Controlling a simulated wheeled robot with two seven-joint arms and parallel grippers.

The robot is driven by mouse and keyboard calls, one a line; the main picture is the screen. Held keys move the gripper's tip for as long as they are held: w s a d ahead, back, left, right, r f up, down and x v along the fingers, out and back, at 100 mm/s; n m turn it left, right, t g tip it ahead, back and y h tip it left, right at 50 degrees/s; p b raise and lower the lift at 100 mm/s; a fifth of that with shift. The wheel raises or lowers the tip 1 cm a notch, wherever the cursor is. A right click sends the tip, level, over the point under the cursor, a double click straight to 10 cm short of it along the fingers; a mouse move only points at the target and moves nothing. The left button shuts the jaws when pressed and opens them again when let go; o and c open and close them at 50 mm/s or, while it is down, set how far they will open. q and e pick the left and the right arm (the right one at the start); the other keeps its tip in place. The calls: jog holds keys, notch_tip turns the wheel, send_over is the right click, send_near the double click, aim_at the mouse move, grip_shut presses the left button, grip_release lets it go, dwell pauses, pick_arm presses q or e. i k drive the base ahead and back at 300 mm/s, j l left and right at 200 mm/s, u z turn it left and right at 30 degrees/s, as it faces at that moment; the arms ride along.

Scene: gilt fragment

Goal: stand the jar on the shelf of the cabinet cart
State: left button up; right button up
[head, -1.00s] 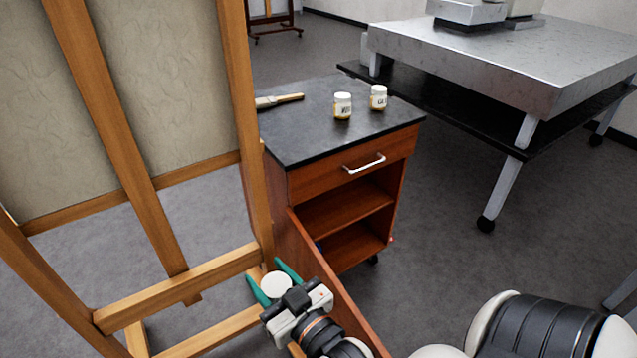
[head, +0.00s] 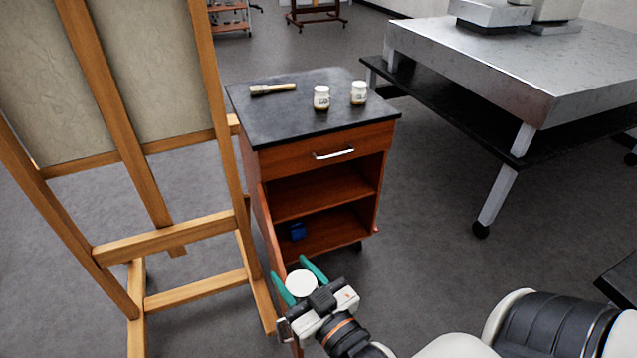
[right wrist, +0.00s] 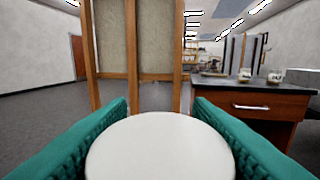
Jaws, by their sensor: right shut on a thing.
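My right gripper (head: 306,281) has teal fingers and is shut on a jar with a white lid (head: 300,284). In the head view it is in front of the cabinet cart, low and near its open door. In the right wrist view the round white lid (right wrist: 160,150) sits between the two teal fingers; the jar's body is hidden below it. The cabinet cart (head: 325,137) is reddish wood with a black top, a drawer and an open front. Its shelf (head: 320,195) is bare, and a small blue thing (head: 298,231) lies on the cart's floor. My left gripper is not in view.
Two white-lidded jars (head: 321,98) (head: 359,92) and a brush (head: 272,89) are on the cart top. The open door (head: 268,225) swings out at the cart's left. A wooden easel (head: 170,236) stands left. A grey-topped table (head: 510,65) stands right, with open floor between.

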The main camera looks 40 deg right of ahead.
aim_at(338, 187)
jog(key=l+u, duration=0.1)
jog(key=l, duration=0.35)
jog(key=k+l+u, duration=0.1)
jog(key=l, duration=0.35)
jog(key=l+u, duration=0.1)
jog(key=l, duration=0.35)
jog(key=k+l+u, duration=0.1)
jog(key=l, duration=0.3)
jog(key=k+l+u, duration=0.1)
jog(key=l, duration=0.35)
jog(key=k, duration=0.05)
